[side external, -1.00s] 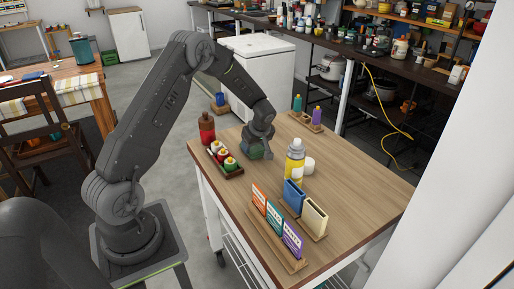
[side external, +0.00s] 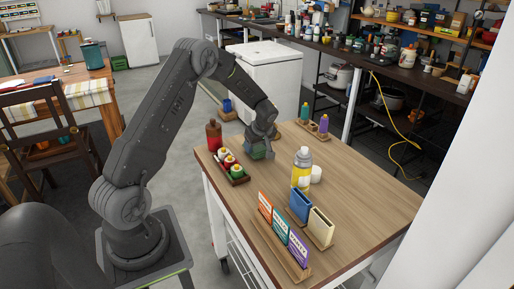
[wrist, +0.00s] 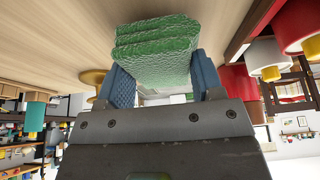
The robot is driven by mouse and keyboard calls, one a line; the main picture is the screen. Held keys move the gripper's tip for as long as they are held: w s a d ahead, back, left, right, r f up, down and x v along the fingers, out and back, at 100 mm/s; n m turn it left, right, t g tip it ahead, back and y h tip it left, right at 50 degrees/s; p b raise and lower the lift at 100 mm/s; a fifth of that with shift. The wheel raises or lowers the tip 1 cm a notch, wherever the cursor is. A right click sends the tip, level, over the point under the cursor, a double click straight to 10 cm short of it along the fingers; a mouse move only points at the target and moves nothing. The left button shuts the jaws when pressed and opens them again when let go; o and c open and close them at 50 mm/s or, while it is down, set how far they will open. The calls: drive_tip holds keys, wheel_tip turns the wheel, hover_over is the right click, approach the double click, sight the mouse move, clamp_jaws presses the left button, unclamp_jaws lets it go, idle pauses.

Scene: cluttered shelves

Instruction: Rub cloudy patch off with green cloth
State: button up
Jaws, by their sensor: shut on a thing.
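My gripper (side external: 262,143) is over the far part of the wooden table, pointing down. It is shut on the green cloth (side external: 257,152), a folded, textured pad low at the tabletop; I cannot tell whether it presses on the wood. In the wrist view the green cloth (wrist: 155,40) sits between the two blue fingers of my gripper (wrist: 163,80) and sticks out beyond their tips. I cannot make out the cloudy patch in either view; the cloth and gripper hide part of the table.
A tray (side external: 240,181) of several coloured jars and a red bottle (side external: 214,136) stand left of the cloth. A yellow spray can (side external: 302,172) stands to the right. Card holders (side external: 283,240) are near the front. Bottles (side external: 323,125) stand at the far edge. The right tabletop is clear.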

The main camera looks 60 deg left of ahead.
drive_tip(key=shift+r, duration=3.1)
